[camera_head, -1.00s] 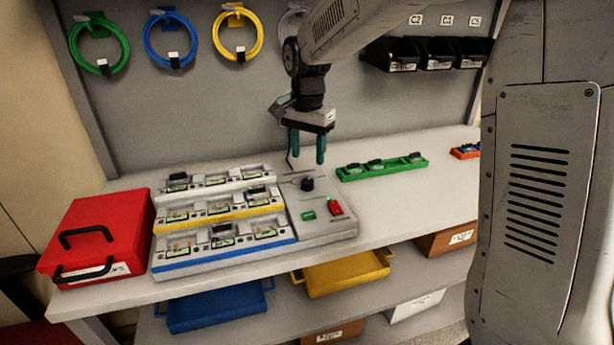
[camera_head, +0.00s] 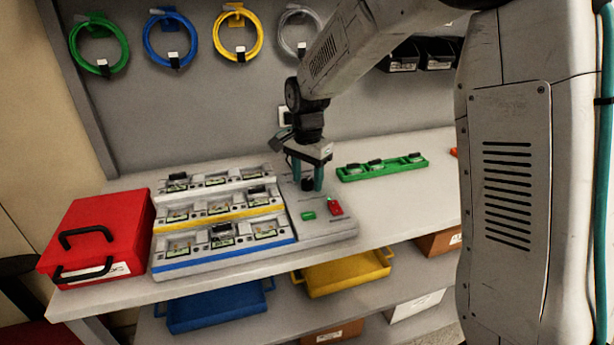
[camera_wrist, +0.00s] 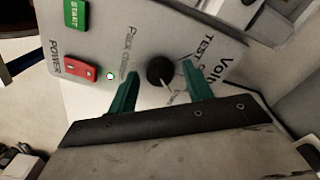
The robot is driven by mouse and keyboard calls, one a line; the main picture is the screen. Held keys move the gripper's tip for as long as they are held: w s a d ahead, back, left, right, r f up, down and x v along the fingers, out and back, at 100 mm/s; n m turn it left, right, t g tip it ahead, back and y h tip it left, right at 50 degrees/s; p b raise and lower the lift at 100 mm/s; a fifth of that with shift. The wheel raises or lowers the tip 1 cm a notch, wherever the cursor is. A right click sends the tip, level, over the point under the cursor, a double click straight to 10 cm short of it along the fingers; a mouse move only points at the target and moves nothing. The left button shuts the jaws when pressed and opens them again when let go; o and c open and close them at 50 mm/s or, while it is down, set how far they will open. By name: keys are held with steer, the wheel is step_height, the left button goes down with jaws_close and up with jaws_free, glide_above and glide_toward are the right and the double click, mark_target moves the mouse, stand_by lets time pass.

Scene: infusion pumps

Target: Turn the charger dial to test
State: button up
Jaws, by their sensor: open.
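The charger (camera_head: 225,225) stands on the bench with its control panel at the right end. The black round dial (camera_head: 308,184) sits on that panel; in the wrist view the dial (camera_wrist: 160,71) has a pale pointer line and labels around it, with "TEST" to its upper right. The pointer appears to aim toward the lower right, not at "TEST". My gripper (camera_head: 307,180) points down over the dial. In the wrist view its two green fingers (camera_wrist: 160,88) are open on either side of the dial, with gaps to it.
The panel also has a green START button (camera_wrist: 76,15) and a red POWER switch (camera_wrist: 82,68). A green light is lit near the switch. A red case (camera_head: 95,235) stands left of the charger. A green tray (camera_head: 382,168) lies to its right.

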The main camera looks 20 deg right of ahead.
steer(key=c, duration=1)
steer(key=shift+o, duration=0.2)
steer(key=shift+n, duration=0.3)
steer(key=n, duration=1.7)
